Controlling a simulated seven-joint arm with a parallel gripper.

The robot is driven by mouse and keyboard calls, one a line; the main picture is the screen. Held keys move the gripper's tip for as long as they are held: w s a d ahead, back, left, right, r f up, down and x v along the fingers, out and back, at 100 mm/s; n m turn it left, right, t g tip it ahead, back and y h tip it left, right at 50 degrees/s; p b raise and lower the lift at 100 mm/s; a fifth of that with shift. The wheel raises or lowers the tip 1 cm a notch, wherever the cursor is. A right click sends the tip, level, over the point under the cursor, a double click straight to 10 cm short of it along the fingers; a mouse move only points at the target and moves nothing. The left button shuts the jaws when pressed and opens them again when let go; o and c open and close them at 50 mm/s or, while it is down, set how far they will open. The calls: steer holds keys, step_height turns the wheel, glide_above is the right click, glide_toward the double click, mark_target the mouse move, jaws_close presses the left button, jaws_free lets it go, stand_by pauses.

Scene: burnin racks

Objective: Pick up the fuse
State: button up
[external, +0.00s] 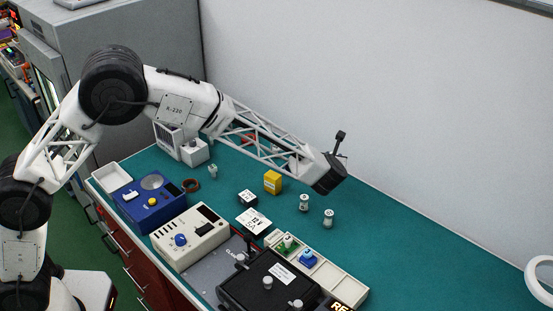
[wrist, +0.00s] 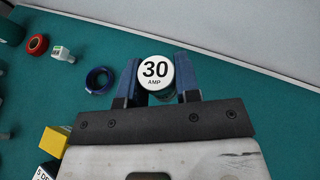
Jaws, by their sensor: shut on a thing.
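In the wrist view a round fuse (wrist: 155,71) with a white cap marked "30 AMP" sits between the two blue fingers of my gripper (wrist: 157,80), which is shut on it. The cap faces the camera. In the external view my gripper (external: 326,180) is over the far part of the green bench, and the held fuse is hidden behind my arm's end. I cannot tell whether it touches the bench.
A yellow block (external: 272,182) stands left of my gripper. A blue ring (wrist: 99,80) lies beside the fingers. A cream tray (external: 345,286), a black fixture (external: 255,285) and instrument boxes line the near side. The right bench is mostly clear; a wall is behind.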

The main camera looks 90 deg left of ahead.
steer(key=shift+r, duration=0.3)
stand_by(0.5)
steer(key=w+d, duration=0.2)
steer(key=d, duration=1)
steer(key=w+d+g, duration=0.1)
steer(key=w+d, duration=0.1)
steer(key=d, duration=1)
steer(key=shift+r+n, duration=0.15)
steer(key=shift+n, duration=0.15)
steer(key=shift+w, duration=0.1)
steer(key=shift+f, duration=3.15)
steer(key=shift+f, duration=1.85)
steer(key=shift+f, duration=0.15)
